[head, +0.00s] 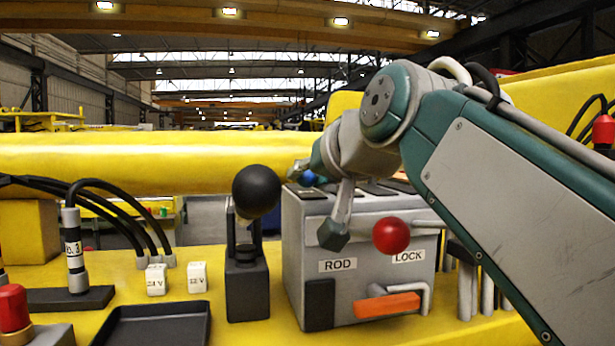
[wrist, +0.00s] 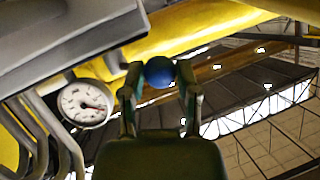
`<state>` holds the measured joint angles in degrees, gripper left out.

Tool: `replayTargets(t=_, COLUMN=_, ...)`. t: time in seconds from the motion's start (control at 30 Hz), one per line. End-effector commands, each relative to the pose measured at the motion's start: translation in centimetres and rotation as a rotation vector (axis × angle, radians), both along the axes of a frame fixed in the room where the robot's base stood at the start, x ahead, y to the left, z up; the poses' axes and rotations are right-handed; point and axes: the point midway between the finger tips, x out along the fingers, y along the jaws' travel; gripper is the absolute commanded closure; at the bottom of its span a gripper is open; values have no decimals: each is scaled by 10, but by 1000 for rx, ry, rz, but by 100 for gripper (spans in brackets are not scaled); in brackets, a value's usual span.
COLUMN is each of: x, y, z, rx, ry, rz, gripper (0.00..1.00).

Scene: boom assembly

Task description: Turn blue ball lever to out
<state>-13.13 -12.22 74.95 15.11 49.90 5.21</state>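The blue ball (head: 308,178) of the lever shows in the head view just behind the top left of the grey box (head: 300,240), partly hidden by my gripper (head: 304,172). In the wrist view the blue ball (wrist: 159,72) sits between the two fingertips of my gripper (wrist: 159,75). Both fingertips appear to touch its sides, so the gripper looks shut on it. The lever's rod and any "out" marking are hidden in both views.
A red ball lever (head: 391,235) and an orange handle (head: 387,305) are on the box front, by ROD and LOCK labels. A black ball lever (head: 256,192) stands to the left. A round gauge (wrist: 86,103) is left of my gripper. A black tray (head: 155,325) lies front left.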

Motion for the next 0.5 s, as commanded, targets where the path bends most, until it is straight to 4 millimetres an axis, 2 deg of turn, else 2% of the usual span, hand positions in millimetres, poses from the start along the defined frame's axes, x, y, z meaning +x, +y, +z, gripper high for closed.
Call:
replayTargets(t=0.33, x=3, y=10, z=-4, rx=-12, ry=5, rz=4, gripper=100)
replayTargets(t=0.37, x=3, y=10, z=-4, rx=-12, ry=5, rz=4, gripper=49)
replayTargets(t=0.4, x=3, y=10, z=-4, rx=-12, ry=4, rz=5, gripper=31)
replayTargets(t=0.43, x=3, y=9, z=-4, rx=-10, ry=5, rz=5, gripper=22)
replayTargets(t=0.5, x=3, y=5, z=-3, rx=-7, ry=4, rz=3, gripper=22)
